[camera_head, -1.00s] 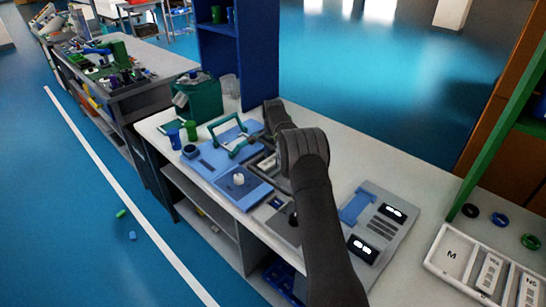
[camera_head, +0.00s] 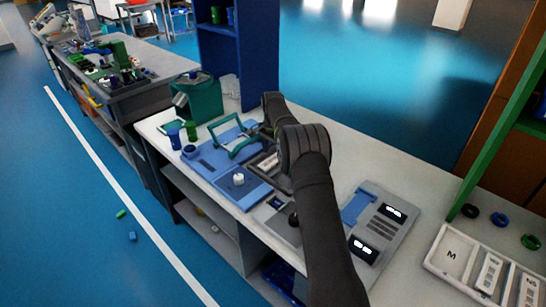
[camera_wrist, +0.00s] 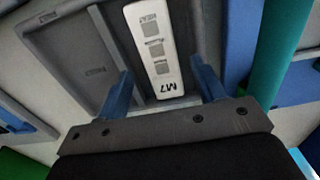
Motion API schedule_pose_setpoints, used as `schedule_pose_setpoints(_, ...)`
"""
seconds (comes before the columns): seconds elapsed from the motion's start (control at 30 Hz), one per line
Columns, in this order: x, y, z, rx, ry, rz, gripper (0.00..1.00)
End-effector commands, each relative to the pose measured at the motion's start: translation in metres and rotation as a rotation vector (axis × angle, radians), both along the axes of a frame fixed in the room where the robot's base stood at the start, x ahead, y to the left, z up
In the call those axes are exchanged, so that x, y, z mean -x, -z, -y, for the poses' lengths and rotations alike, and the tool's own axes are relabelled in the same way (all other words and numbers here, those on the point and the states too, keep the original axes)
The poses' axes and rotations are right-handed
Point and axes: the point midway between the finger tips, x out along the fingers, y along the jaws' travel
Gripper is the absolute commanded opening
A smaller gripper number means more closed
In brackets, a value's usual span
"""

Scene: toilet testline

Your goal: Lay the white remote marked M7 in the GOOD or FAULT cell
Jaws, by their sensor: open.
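The white remote marked M7 (camera_wrist: 153,48) lies in the right part of a grey tray (camera_wrist: 70,45) in the wrist view, with its M7 end toward me. A faint, unreadable label shows on the tray's bare floor left of the remote. My gripper (camera_wrist: 160,72) is open, its blue fingers apart on either side of the remote's near end, with gaps visible on both sides. Whether the remote rests fully on the tray floor is unclear.
A blue board (camera_head: 205,165) with a green frame (camera_head: 235,142) and white knob (camera_head: 238,179) stands left of my arm. To the right are a grey panel with two displays (camera_head: 388,230) and a white tray (camera_head: 437,262) with an empty M cell and other white remotes.

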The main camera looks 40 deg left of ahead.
Motion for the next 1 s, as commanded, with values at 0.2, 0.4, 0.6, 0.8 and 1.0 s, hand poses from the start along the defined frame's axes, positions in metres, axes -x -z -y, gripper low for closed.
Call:
schedule_pose_setpoints(0.2, 0.0, -0.049, -0.001, -0.003, -0.001, 0.002, 0.63)
schedule_pose_setpoints(0.4, 0.0, -0.08, 0.0, -0.001, -0.001, 0.0, 0.63)
schedule_pose_setpoints(0.6, 0.0, -0.09, 0.0, 0.0, -0.001, -0.001, 0.63)
schedule_pose_setpoints(0.8, 0.0, -0.09, 0.0, 0.001, -0.001, -0.001, 0.63)
schedule_pose_setpoints(1.0, 0.0, -0.085, 0.0, 0.001, -0.001, -0.002, 0.63)
